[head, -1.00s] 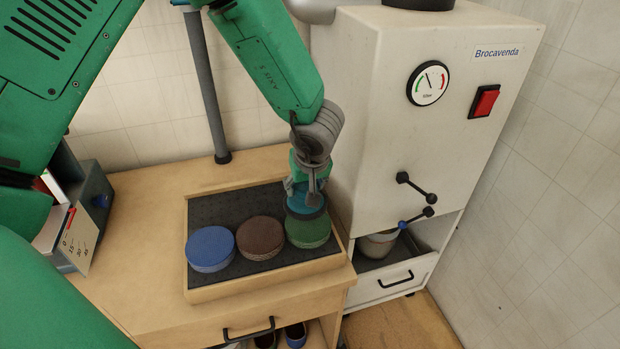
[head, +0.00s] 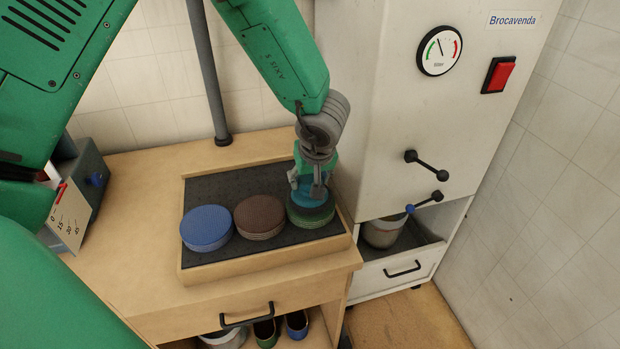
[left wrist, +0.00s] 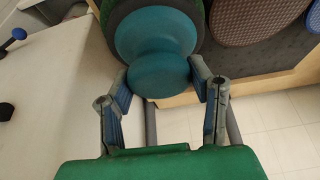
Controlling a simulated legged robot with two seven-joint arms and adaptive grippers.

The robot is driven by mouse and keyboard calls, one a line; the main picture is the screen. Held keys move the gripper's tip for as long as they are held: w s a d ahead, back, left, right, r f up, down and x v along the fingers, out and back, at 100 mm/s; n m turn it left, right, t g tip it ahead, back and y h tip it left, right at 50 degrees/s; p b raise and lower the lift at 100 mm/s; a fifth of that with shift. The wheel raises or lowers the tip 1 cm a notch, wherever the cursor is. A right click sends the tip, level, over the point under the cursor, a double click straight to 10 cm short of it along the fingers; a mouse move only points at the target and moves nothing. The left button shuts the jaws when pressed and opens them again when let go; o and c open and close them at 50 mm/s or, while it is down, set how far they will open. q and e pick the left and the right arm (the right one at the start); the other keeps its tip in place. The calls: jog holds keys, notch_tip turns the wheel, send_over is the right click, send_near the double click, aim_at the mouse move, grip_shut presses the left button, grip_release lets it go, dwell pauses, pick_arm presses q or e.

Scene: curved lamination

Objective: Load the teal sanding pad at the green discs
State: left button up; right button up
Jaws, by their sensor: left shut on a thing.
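The teal sanding pad (head: 313,197) is in my left gripper (head: 307,187), above the stack of green discs (head: 311,221) at the right end of the tray. Its dark lower edge is at the top of the stack; I cannot tell whether it presses on it. In the left wrist view the two fingers stand on either side of the pad's rounded teal knob (left wrist: 160,75), shut on it. The wider pad base and a green edge (left wrist: 103,8) show behind it. My right gripper is not in view.
Blue discs (head: 207,228) and brown discs (head: 260,216) stand beside the green stack in the dark-lined wooden tray (head: 262,262). A grey post (head: 208,75) rises behind the tray.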

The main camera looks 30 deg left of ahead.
aim_at(310, 177)
pick_arm(q)
jog(key=shift+d, duration=0.2)
jog(key=shift+a+f, duration=0.15)
jog(key=shift+f, duration=0.05)
dwell(0.4)
jog(key=shift+f, duration=0.2)
jog(key=shift+s+f+p, duration=0.1)
jog(key=shift+p, duration=0.3)
dwell(2.3)
notch_tip(310, 177, up, 7)
jog(key=p, duration=0.9)
dwell(0.5)
dwell(0.4)
